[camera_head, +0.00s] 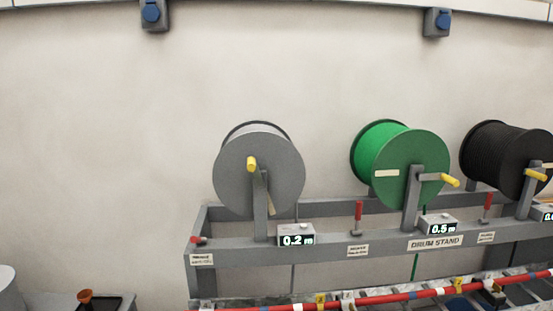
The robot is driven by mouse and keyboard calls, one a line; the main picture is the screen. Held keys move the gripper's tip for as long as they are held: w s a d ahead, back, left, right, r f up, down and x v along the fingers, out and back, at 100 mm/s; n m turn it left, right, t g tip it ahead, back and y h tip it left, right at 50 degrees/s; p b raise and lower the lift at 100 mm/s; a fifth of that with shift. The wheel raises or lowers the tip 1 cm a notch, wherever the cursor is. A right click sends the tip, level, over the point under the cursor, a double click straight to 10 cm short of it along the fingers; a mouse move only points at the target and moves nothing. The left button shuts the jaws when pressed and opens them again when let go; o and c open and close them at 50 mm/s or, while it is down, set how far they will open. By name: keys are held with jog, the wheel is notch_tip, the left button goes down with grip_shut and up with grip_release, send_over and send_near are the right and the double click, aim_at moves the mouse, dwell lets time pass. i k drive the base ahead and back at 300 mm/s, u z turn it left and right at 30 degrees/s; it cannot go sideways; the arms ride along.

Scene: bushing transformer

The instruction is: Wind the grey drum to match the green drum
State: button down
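The grey drum (258,174) hangs on the drum stand (328,246) at the middle of the view. Its yellow crank handle (252,164) points toward me, near the drum's centre and upper left of it. The display (296,240) below it reads 0.2 m. The green drum (396,160) is to its right, with a yellow handle (450,180) at its right side. A green strand hangs below that drum. My gripper is not in view.
A black drum (497,155) stands at the far right, its display cut off. Red-handled levers (358,212) stand on the stand's rail. A red bar (390,297) crosses the front. A low surface at bottom left holds a black tray and an orange item (85,295).

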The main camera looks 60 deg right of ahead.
aim_at(252, 146)
jog(key=u, duration=0.1)
jog(key=k, duration=1.85)
jog(key=z, duration=1.35)
jog(key=i, duration=1)
jog(key=z, duration=0.05)
